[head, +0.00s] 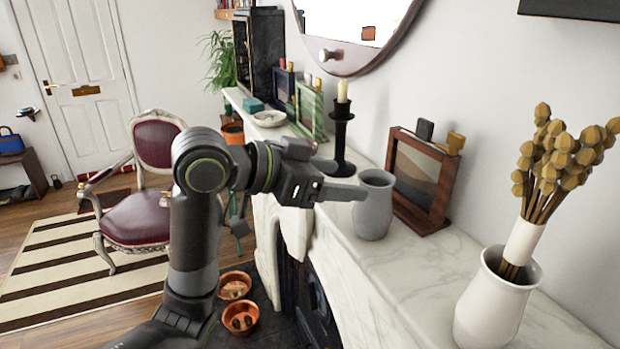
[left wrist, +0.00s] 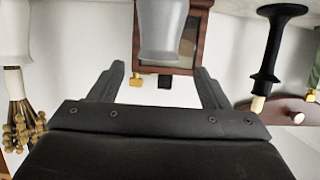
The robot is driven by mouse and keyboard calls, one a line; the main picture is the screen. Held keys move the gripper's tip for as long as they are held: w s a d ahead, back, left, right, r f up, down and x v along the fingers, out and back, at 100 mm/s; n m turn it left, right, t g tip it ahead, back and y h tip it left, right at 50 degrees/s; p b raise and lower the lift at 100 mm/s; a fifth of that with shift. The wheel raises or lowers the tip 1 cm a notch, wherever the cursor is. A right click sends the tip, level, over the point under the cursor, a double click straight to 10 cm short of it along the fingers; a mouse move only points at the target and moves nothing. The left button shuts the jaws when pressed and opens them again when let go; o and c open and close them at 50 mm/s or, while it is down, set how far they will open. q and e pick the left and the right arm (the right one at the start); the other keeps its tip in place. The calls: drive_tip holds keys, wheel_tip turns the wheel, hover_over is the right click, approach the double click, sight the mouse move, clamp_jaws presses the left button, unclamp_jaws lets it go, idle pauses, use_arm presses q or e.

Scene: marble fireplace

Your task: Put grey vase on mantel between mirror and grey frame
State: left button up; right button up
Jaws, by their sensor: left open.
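The grey vase (head: 374,212) stands upright on the white marble mantel (head: 410,265), in front of a brown wooden frame (head: 430,180). My left gripper (head: 345,180) is open beside the vase, its fingers pointing at it; one fingertip overlaps the vase's edge in the head view. In the left wrist view, which is upside down, the vase (left wrist: 162,30) lies ahead, between the lines of the open fingers (left wrist: 160,78). The round mirror (head: 340,62) hangs on the wall above the mantel. A green frame (head: 311,108) and a dark frame (head: 284,86) stand farther back; none looks clearly grey.
A black candlestick (head: 342,140) with a candle stands just behind my gripper. A white vase of dried flowers (head: 495,300) is at the near end of the mantel. A shallow bowl (head: 269,118) and teal box (head: 253,105) sit at the far end. Marble is bare between the two vases.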

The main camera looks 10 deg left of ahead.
use_arm(q)
drive_tip(key=shift+v, duration=2.05)
